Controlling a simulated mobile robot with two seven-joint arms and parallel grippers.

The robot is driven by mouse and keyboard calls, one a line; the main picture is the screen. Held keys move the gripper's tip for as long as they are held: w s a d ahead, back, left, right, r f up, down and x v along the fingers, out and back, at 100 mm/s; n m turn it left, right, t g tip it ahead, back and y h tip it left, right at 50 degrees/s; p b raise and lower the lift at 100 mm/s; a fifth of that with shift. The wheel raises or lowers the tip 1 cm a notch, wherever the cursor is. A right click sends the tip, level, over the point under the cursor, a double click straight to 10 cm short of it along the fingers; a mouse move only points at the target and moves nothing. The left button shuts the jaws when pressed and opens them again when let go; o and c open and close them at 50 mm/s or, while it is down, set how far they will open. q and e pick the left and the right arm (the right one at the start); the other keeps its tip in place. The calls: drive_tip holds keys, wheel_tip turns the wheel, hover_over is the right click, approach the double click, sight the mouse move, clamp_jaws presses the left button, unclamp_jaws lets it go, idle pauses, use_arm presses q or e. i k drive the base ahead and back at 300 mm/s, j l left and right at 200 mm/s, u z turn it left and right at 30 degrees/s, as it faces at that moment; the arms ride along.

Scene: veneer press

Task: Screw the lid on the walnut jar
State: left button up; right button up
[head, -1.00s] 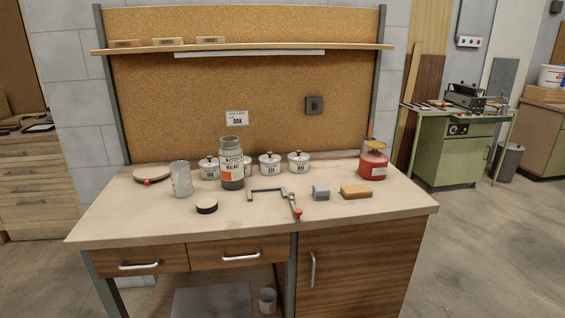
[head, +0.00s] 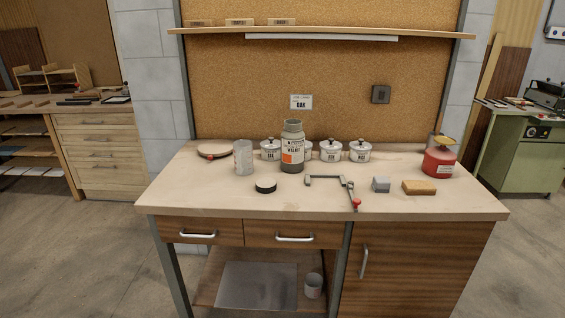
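The walnut jar (head: 292,148) stands upright and open-topped on the workbench (head: 320,205), with an orange and white label reading WALNUT. A small dark round lid (head: 266,186) lies flat on the bench in front of the jar and a little to its left. It looks like the jar's lid and is apart from it. Neither of my grippers is in the head view.
A metal can (head: 243,157) stands left of the jar. Several small lidded pots (head: 331,151) stand behind it.

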sight(292, 137)
drive_tip(key=i+j+z, duration=0.1)
drive_tip(key=z, duration=0.25)
drive_tip(key=j+z, duration=0.15)
drive_tip(key=z, duration=0.25)
drive_tip(key=i+j+z, duration=0.1)
drive_tip(key=z, duration=0.25)
drive_tip(key=j+z, duration=0.5)
drive_tip(key=j, duration=1.65)
drive_tip(key=z, duration=0.05)
